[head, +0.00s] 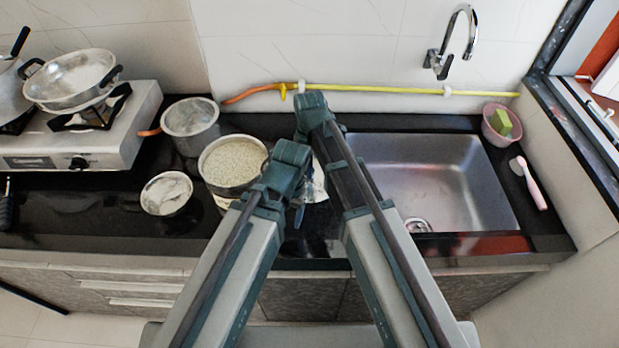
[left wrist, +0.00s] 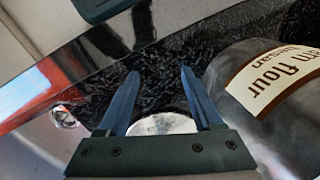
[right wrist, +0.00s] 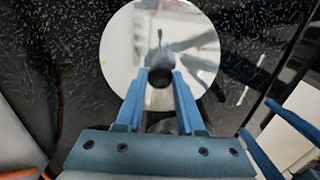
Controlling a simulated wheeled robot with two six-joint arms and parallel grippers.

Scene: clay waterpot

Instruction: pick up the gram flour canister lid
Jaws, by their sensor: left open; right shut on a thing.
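In the right wrist view, a round, shiny metal lid (right wrist: 198,38) with a small black knob lies across the fingertips. My right gripper (right wrist: 158,78) is shut on the knob. The gram flour canister (left wrist: 240,72) shows in the left wrist view as a grey metal body with a cream label, cut off at the right edge. My left gripper (left wrist: 160,74) is open beside it, with nothing gripped. In the head view, my arms hide most of the canister area. I cannot tell from these frames whether the lid touches the canister.
A steel sink (head: 440,180) lies right of my arms. A pot of grain (head: 232,162), a metal pot (head: 190,120) and a small bowl (head: 166,193) stand to the left, near the stove (head: 75,140). A yellow hose (head: 380,88) runs along the wall. My arms are close together.

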